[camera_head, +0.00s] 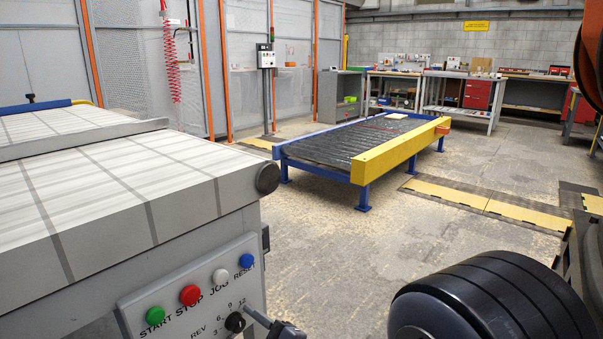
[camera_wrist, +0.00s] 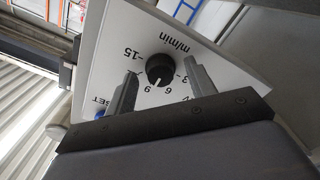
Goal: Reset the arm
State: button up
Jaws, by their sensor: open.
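My gripper (camera_head: 272,322) shows at the bottom of the head view, just right of the black speed knob (camera_head: 235,322) on the machine's control panel (camera_head: 205,296). In the wrist view my gripper (camera_wrist: 160,70) is open, with its two grey fingers apart. The black knob (camera_wrist: 160,69) appears between the fingertips, with gaps on both sides and nothing held. Part of the blue RESET button (camera_wrist: 100,112) shows beside the left finger. In the head view, green, red, white and blue buttons line the panel's top.
The grey machine with a slatted pale conveyor top (camera_head: 100,190) fills the left, close to my gripper. A blue-framed roller table (camera_head: 395,161) with a yellow end beam stands beyond. Workbenches (camera_head: 458,98) line the back wall. The floor between is open.

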jog(key=p+v, duration=0.2)
jog(key=v, duration=0.9)
jog(key=b+x, duration=0.2)
jog(key=x, duration=0.9)
jog(key=shift+a, duration=0.1)
jog(key=shift+r+p, duration=0.2)
jog(key=shift+p, duration=0.4)
jog(key=shift+m+p, duration=0.5)
jog(key=shift+m, duration=0.1)
jog(key=m+p, duration=0.4)
jog(key=p, duration=0.1)
jog(key=m+p, duration=0.3)
jog(key=p, duration=0.2)
jog(key=shift+s+m, duration=0.1)
jog(key=shift+m, duration=0.2)
jog(key=b+v, duration=0.1)
jog(key=v, duration=0.9)
jog(key=shift+d+f, duration=0.2)
